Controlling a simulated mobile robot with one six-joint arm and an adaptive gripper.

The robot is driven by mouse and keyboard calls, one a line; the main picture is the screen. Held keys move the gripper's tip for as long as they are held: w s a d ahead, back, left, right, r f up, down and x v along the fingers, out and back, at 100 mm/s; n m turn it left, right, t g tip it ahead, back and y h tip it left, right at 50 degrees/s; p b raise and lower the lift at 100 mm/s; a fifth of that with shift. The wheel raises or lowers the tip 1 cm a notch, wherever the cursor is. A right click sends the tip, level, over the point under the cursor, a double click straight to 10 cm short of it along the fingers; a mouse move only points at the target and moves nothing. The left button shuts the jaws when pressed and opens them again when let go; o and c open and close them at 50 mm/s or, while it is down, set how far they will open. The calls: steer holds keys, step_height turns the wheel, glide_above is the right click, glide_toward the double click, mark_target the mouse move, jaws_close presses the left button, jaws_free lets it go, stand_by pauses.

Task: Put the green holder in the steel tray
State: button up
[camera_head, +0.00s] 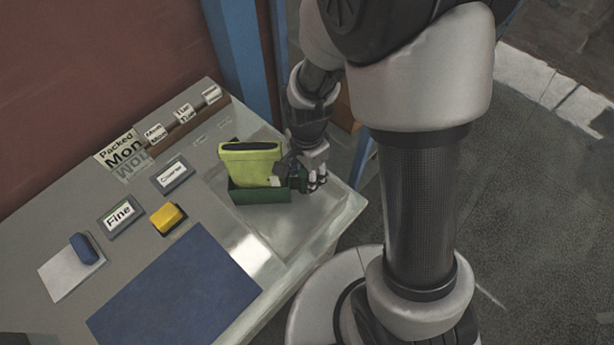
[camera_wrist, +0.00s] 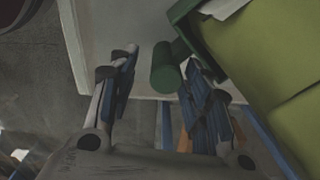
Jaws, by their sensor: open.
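The dark green holder (camera_head: 258,195) is an open box with a lime-green block-like piece (camera_head: 250,165) standing upright in it. It appears to stand inside the steel tray (camera_head: 300,228) at the right end of the table. My gripper (camera_head: 316,182) is at the holder's right side. In the wrist view the open fingers (camera_wrist: 160,75) are on either side of the holder's green round handle (camera_wrist: 165,68), with a gap visible at the left finger. The holder's wall (camera_wrist: 193,32) and the lime piece (camera_wrist: 275,60) show at the right. The holder's underside is hidden.
Left of the tray are a blue mat (camera_head: 175,290), a yellow block (camera_head: 167,218), a "Fine" label (camera_head: 120,215), a second label (camera_head: 173,175) and a blue piece on a white pad (camera_head: 83,249). A card rack (camera_head: 185,125) stands behind. A blue post (camera_head: 238,55) rises beyond the table.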

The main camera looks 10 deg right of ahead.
step_height(320, 180, up, 9)
steer(key=shift+f+p, duration=0.2)
steer(key=shift+p, duration=0.8)
steer(key=s+d+r+n+t, duration=0.2)
steer(key=s+r+n, duration=0.4)
steer(key=r, duration=0.3)
steer(key=s+d+r+n+t, duration=0.2)
steer(key=s+d+r+n, duration=0.1)
steer(key=s+r+n, duration=0.4)
step_height(320, 180, up, 2)
steer(key=shift+s+r+t, duration=0.1)
steer(key=shift+s+t, duration=0.2)
steer(key=shift+s, duration=0.1)
step_height(320, 180, down, 4)
steer(key=b, duration=0.3)
steer(key=shift+r+b, duration=0.2)
steer(key=shift+b, duration=0.15)
